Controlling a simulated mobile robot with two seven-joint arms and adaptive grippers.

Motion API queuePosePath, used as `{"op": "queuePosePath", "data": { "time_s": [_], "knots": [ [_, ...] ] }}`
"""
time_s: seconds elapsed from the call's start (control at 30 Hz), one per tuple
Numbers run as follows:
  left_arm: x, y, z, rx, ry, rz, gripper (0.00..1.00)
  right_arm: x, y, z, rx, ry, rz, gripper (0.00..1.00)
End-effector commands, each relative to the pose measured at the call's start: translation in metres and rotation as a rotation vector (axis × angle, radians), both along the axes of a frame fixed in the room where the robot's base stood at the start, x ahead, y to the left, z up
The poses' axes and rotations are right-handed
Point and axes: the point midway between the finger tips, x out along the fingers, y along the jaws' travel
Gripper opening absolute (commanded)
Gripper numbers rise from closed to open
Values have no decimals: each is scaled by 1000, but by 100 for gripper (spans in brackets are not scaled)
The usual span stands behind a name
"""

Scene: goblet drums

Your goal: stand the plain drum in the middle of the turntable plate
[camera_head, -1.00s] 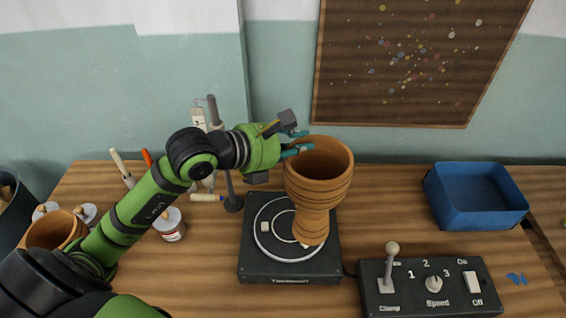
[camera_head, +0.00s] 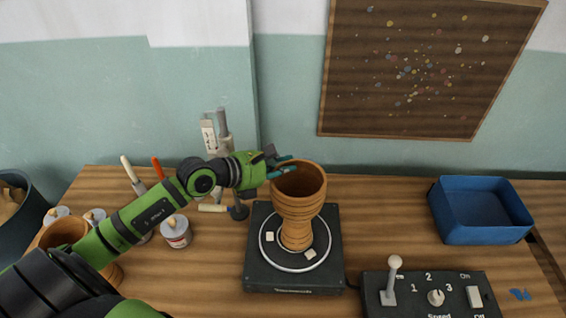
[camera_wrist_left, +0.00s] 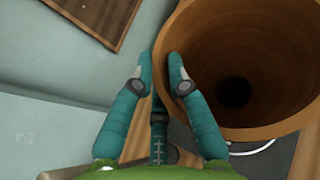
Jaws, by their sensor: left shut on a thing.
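The plain drum (camera_head: 298,205) is an orange-brown clay goblet with rings around its body, its wide mouth up. In the head view it is upright over the turntable plate (camera_head: 267,255), its foot near the middle of the white ring; I cannot tell whether the foot touches the plate. My left gripper (camera_head: 283,169) is shut on the drum's rim at its left side. In the left wrist view the fingers (camera_wrist_left: 162,75) pinch the rim wall, one inside and one outside, and the drum's hollow inside (camera_wrist_left: 245,70) shows. My right gripper is not in view.
A control box (camera_head: 432,293) with lever, dial and switch stands front right. A blue tray (camera_head: 483,225) is at the back right. A grey stand (camera_head: 222,150) rises behind the arm.

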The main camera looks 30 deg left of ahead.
Motion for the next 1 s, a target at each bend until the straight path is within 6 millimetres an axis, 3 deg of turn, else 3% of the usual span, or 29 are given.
{"op": "queuePosePath", "data": {
  "time_s": [0.27, 0.3, 0.33, 0.73, 1.0],
  "knots": [
    [1, 0, -1, -4, -6, 1, 0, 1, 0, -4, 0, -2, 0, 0],
    [0, 0, -3, 0, -1, 0, 32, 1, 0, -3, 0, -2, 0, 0],
    [0, 0, -3, 0, 0, 0, 41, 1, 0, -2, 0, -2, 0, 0],
    [0, 0, 3, 1, 0, 0, 41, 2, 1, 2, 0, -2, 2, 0],
    [-29, 15, 10, 5, 3, -2, 41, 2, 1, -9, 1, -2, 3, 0]
  ]
}}
